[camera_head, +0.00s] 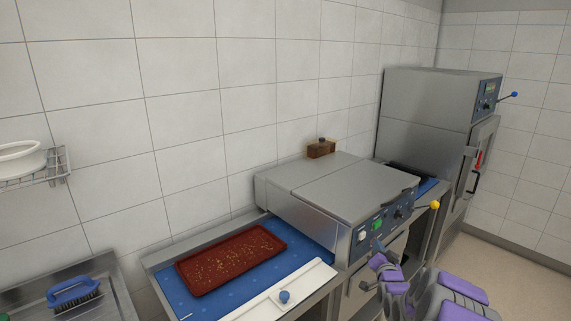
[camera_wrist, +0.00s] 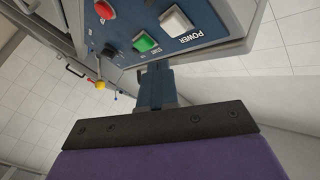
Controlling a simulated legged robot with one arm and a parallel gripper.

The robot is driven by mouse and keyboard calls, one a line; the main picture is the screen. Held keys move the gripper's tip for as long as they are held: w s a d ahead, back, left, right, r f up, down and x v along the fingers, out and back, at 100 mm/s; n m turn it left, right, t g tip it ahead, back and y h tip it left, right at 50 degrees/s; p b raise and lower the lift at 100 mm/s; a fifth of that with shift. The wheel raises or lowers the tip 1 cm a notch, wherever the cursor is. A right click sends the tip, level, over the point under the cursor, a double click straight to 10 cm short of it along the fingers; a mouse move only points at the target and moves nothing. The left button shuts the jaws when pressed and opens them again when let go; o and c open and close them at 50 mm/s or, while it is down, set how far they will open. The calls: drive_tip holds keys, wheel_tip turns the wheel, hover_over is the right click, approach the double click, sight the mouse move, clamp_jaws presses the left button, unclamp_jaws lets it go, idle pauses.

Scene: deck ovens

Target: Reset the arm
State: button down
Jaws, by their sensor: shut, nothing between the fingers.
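My gripper (camera_head: 369,286) shows at the lower right of the head view, with my purple and grey arm behind it. It is near the front of the deck oven (camera_head: 322,188), by the control panel side. In the wrist view my gripper's fingers (camera_wrist: 156,86) are together beyond the dark bolted plate, with nothing held. The oven's control panel (camera_wrist: 118,38) fills the top of that view, with a red button, a green button and a white POWER button. I cannot tell the exact gap between the fingers and the panel.
A red-brown tray (camera_head: 230,258) lies on the blue counter surface (camera_head: 180,297) left of the oven. A blue-handled brush (camera_head: 73,292) sits in a metal basin. A yellow-knobbed lever (camera_head: 433,206) stands at the oven's right. A tall steel cabinet (camera_head: 425,120) is beyond. Open floor (camera_head: 510,270) lies right.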

drive_tip(key=s+a+r+n+g+y, duration=0.1)
drive_tip(key=s+a+r+n+g, duration=0.2)
drive_tip(key=s+a, duration=0.4)
drive_tip(key=s+a+r+n+g+y, duration=0.1)
drive_tip(key=s+a+r+g, duration=0.2)
drive_tip(key=s+a+g, duration=0.4)
drive_tip(key=s+a+r+n+g, duration=0.1)
drive_tip(key=s+a+g, duration=0.1)
drive_tip(key=s, duration=1.3)
drive_tip(key=s+a+r+n+g, duration=0.1)
drive_tip(key=s+a+n+g, duration=0.1)
drive_tip(key=s, duration=1.3)
drive_tip(key=s+a+r+n+g, duration=0.1)
drive_tip(key=s+a+g, duration=0.2)
drive_tip(key=s, duration=1.3)
drive_tip(key=g, duration=0.3)
drive_tip(key=shift+a+r, duration=0.15)
drive_tip(key=shift+a, duration=0.2)
